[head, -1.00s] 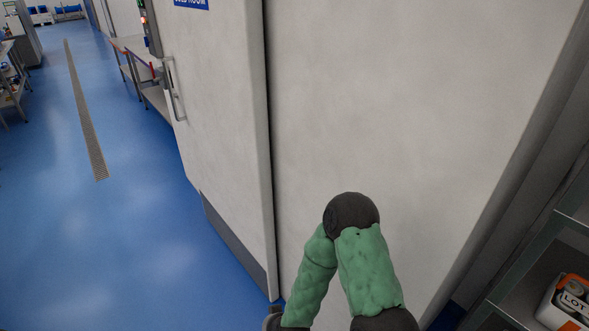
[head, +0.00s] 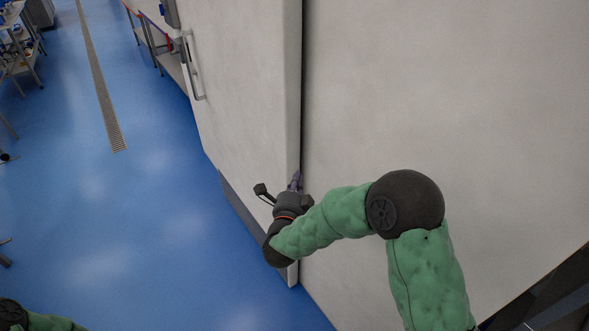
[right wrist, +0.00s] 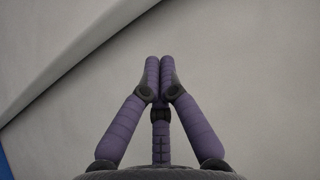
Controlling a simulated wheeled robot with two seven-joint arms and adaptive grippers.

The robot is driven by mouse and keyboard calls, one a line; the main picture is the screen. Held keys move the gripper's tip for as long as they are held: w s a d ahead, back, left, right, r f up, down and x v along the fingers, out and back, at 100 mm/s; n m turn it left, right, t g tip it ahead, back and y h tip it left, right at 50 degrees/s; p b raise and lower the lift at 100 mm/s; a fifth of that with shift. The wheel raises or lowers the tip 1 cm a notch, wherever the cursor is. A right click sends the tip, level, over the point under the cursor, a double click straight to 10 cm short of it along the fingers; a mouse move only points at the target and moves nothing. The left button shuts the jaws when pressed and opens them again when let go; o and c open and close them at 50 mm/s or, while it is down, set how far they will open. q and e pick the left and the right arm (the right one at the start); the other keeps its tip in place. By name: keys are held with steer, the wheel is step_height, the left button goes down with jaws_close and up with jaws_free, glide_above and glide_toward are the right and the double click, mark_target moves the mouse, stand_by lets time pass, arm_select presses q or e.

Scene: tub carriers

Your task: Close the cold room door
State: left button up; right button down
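The cold room door (head: 245,95) is a pale grey panel with a dark kick strip along its foot. Its bar handle (head: 192,75) is at the far left side. Its right edge stands out from the pale wall (head: 440,90) behind it, with a dark line between them. My right gripper (head: 296,182) is at this right edge, low down. In the right wrist view its purple fingers (right wrist: 160,65) are shut together with nothing between them, in front of a pale surface. Whether they touch the door edge I cannot tell. My left gripper is not in view.
Blue floor (head: 150,220) lies open to the left of the door, with a long drain grate (head: 100,85). A bench (head: 165,55) stands past the door's handle side. Shelving with items (head: 22,45) stands at the upper left.

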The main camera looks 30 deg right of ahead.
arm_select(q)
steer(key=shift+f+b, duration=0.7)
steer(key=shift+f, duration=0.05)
arm_select(e)
steer(key=shift+w+d, duration=0.9)
steer(key=shift+w, duration=0.9)
steer(key=shift+w+d, duration=0.9)
steer(key=shift+w, duration=0.85)
steer(key=shift+w+d, duration=0.9)
steer(key=shift+w, duration=0.9)
steer(key=shift+w, duration=0.1)
